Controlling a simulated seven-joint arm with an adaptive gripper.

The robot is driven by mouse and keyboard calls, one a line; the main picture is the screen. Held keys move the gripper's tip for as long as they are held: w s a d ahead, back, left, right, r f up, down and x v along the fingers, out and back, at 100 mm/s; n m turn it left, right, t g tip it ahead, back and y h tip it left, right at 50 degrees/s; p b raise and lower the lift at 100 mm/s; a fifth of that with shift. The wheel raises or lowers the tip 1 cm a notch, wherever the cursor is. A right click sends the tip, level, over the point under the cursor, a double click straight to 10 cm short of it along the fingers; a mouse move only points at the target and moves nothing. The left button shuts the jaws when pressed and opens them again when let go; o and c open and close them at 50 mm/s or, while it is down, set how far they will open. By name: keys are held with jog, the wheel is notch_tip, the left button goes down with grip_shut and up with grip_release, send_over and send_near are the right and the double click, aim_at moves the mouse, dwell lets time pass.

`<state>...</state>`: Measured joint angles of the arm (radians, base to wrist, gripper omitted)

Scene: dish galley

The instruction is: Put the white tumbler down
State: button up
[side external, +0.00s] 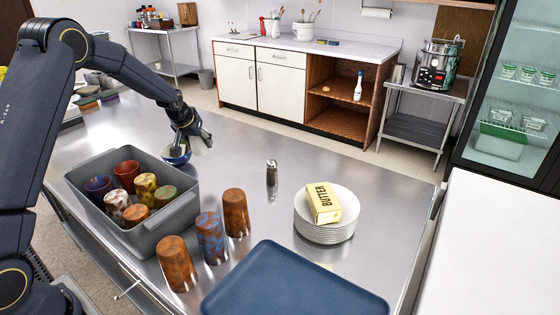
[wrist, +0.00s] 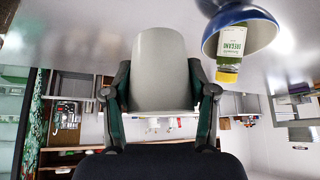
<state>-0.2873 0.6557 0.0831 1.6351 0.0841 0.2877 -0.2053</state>
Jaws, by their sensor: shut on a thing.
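The white tumbler (wrist: 165,65) is between the two fingers of my gripper (wrist: 160,98) in the wrist view, with a finger against each side. It looks plain and pale grey-white. In the side view my gripper (side external: 195,138) is low over the far left part of the steel counter (side external: 250,140), and its fingers mostly hide the tumbler. I cannot tell whether the tumbler touches the counter.
A blue bowl (side external: 177,156) with an oregano jar (wrist: 230,50) in it is close beside my gripper. A grey bin (side external: 160,232) of patterned tumblers, more tumblers (side external: 236,212), a shaker (side external: 271,172), plates (side external: 325,233) with butter (side external: 323,203), and a blue tray (side external: 295,285) stand nearer.

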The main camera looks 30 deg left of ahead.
jog(key=x, duration=0.3)
jog(key=w+x, duration=0.1)
jog(key=x, duration=0.2)
jog(key=w+r+x, duration=0.1)
jog(key=x, duration=0.2)
jog(key=shift+s+d, duration=0.1)
jog(key=shift+d, duration=0.05)
jog(key=shift+f, duration=1.55)
jog(key=shift+f, duration=0.15)
jog(key=o, duration=1.1)
jog(key=shift+o, duration=0.2)
